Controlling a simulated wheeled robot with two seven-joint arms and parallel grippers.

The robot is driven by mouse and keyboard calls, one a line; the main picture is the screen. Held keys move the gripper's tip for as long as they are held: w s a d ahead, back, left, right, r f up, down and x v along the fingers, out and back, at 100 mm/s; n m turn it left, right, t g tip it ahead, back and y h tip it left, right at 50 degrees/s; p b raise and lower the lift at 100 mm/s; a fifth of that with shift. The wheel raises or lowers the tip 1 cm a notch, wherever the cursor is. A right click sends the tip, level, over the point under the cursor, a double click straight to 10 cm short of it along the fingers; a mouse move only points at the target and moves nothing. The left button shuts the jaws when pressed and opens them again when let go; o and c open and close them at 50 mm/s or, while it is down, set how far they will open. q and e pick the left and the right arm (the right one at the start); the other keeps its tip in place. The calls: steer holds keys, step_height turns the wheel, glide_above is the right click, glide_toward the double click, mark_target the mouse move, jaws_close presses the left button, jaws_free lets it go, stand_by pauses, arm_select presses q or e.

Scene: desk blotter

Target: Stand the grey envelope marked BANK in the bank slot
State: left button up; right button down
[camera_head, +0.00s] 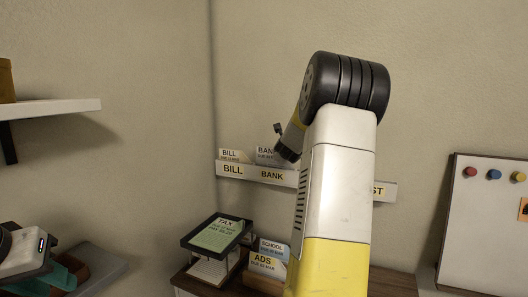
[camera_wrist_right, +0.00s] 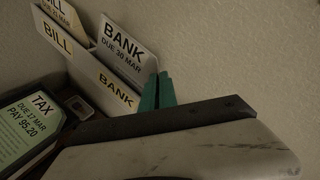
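The grey BANK envelope (camera_head: 265,156) stands in the wall rack (camera_head: 230,170), behind the BANK label. In the right wrist view the envelope (camera_wrist_right: 122,46) sits low between the rack's walls, its printed face showing. The teal fingers of my right gripper (camera_wrist_right: 158,92) are close together at the envelope's right edge, which runs into the narrow gap between them; they look shut on it. In the head view my right arm hides these fingers. My left gripper (camera_head: 62,277) is at the lower left, far from the rack, its teal fingers partly hidden.
A BILL envelope (camera_head: 231,155) stands left of BANK. Below are a tray with a TAX sheet (camera_head: 215,235) and a holder with SCHOOL (camera_head: 273,247) and ADS (camera_head: 265,262) envelopes. A whiteboard (camera_head: 480,225) is at right, a shelf (camera_head: 60,108) at left. My right arm covers the rack's middle.

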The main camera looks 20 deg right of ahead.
steer(key=shift+f, duration=1.25)
steer(key=c, duration=1.6)
jaws_free()
steer(key=shift+v, duration=3.95)
